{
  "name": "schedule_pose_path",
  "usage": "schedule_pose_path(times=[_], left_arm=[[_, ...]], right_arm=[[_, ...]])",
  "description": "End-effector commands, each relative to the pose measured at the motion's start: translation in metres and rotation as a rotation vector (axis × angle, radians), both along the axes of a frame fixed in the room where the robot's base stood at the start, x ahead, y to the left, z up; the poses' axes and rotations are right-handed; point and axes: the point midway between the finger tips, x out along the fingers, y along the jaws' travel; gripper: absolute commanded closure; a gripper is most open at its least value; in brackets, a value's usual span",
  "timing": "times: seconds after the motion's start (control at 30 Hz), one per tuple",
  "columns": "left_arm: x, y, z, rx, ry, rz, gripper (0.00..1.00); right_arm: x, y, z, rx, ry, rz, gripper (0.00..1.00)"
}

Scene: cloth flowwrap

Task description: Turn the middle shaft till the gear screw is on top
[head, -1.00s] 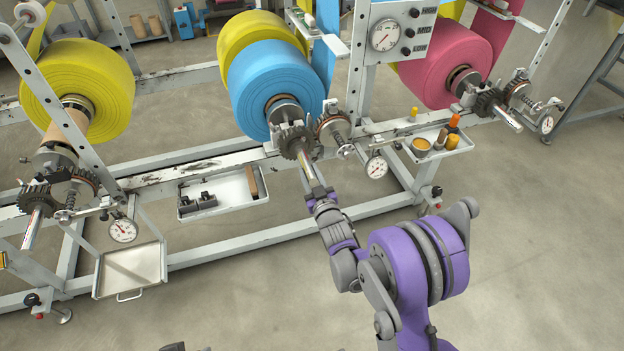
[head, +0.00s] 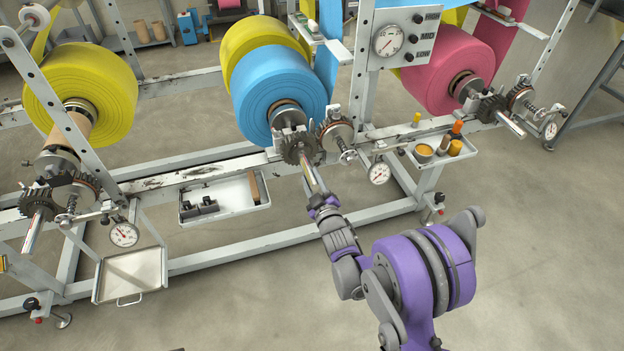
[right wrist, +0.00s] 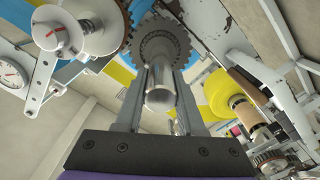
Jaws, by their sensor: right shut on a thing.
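The middle shaft (head: 311,178) is a bright metal rod that sticks out toward me from the dark toothed gear (head: 298,146), in front of the blue roll (head: 278,88). My right gripper (head: 318,195) is at the shaft's free end. In the right wrist view its two fingers (right wrist: 159,92) lie on either side of the shaft (right wrist: 161,98), shut on it, with the gear (right wrist: 158,42) just beyond the fingertips. I cannot make out the gear screw in either view. My left gripper is not in view.
A dial gauge (head: 379,173) and a brake disc with a spring (head: 338,136) sit close right of the shaft. A shelf tray (head: 450,151) with small pots is farther right. A grey tray (head: 232,194) hangs at left. The floor in front is clear.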

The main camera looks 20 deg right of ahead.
Motion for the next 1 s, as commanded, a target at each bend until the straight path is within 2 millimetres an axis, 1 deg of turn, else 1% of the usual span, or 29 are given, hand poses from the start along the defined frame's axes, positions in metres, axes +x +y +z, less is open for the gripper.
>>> schedule_pose_path(times=[0.27,0.3,0.43,0.77,0.87,1.0], left_arm=[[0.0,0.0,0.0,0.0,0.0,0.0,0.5],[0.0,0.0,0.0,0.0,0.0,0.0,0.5],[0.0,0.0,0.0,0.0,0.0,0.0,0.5],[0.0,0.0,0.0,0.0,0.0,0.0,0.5],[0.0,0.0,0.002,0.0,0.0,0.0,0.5],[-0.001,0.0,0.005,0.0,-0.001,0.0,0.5]], right_arm=[[0.0,0.0,-0.001,0.001,0.003,-0.001,1.0],[0.0,0.0,-0.001,0.001,0.003,-0.001,0.55],[0.0,0.0,-0.001,0.001,0.002,0.0,0.32],[-0.003,0.0,0.0,0.001,0.001,-0.001,0.32],[-0.012,-0.001,0.0,0.001,0.001,-0.001,0.32],[-0.038,-0.001,0.001,0.002,0.001,-0.001,0.32]])
